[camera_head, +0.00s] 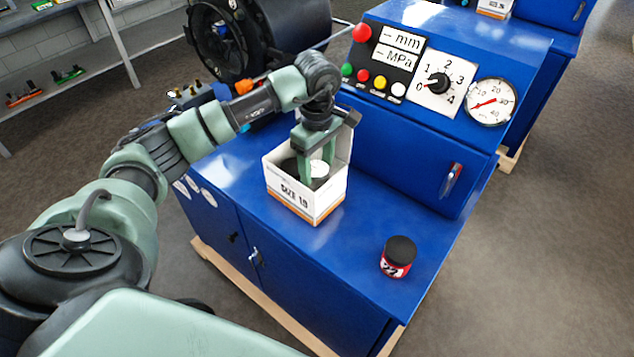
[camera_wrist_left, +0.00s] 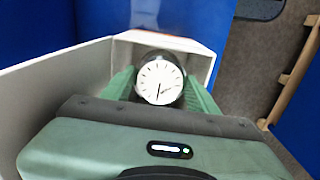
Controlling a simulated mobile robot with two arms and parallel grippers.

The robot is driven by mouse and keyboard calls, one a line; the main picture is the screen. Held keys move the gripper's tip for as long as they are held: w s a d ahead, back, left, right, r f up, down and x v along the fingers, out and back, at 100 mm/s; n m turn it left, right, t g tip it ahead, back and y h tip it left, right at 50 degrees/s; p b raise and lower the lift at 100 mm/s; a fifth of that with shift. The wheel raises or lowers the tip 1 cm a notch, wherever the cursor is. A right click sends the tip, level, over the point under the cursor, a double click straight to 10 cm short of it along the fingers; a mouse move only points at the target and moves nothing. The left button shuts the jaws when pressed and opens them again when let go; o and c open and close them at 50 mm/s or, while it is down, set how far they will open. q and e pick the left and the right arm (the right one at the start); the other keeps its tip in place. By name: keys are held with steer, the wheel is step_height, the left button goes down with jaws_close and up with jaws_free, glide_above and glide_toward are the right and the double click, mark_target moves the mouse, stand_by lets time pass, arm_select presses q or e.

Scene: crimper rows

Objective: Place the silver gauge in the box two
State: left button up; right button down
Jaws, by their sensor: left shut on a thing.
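A white box with an orange lower band and the label "SIZE 19" (camera_head: 290,198) stands open on the blue cabinet top. My left gripper (camera_head: 316,170) reaches down into this box from above. In the left wrist view its green fingers are shut on a gauge (camera_wrist_left: 160,82) with a round white dial and a dark hand. The gauge is inside the box opening, and the box wall (camera_wrist_left: 70,90) shows around it. Whether the gauge touches the box floor is hidden. My right gripper is not in view.
A red jar with a black lid (camera_head: 398,257) stands near the right front of the blue cabinet top (camera_head: 350,255). Behind the box rises a control panel with buttons, a knob (camera_head: 437,84) and a mounted dial (camera_head: 490,102). A large black machine (camera_head: 255,35) stands behind.

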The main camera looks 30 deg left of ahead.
mark_target(317, 168)
arm_select(q)
step_height(317, 168, down, 4)
steer(key=shift+r+p, duration=0.25)
steer(key=shift+p, duration=0.05)
step_height(317, 168, down, 3)
steer(key=shift+d+f+p, duration=0.1)
steer(key=shift+f+p, duration=0.05)
steer(key=shift+p, duration=0.4)
steer(key=shift+f, duration=0.5)
steer(key=shift+f, duration=0.1)
steer(key=o, duration=1.2)
steer(key=shift+f, duration=0.1)
steer(key=shift+c, duration=0.2)
steer(key=shift+o, duration=0.7)
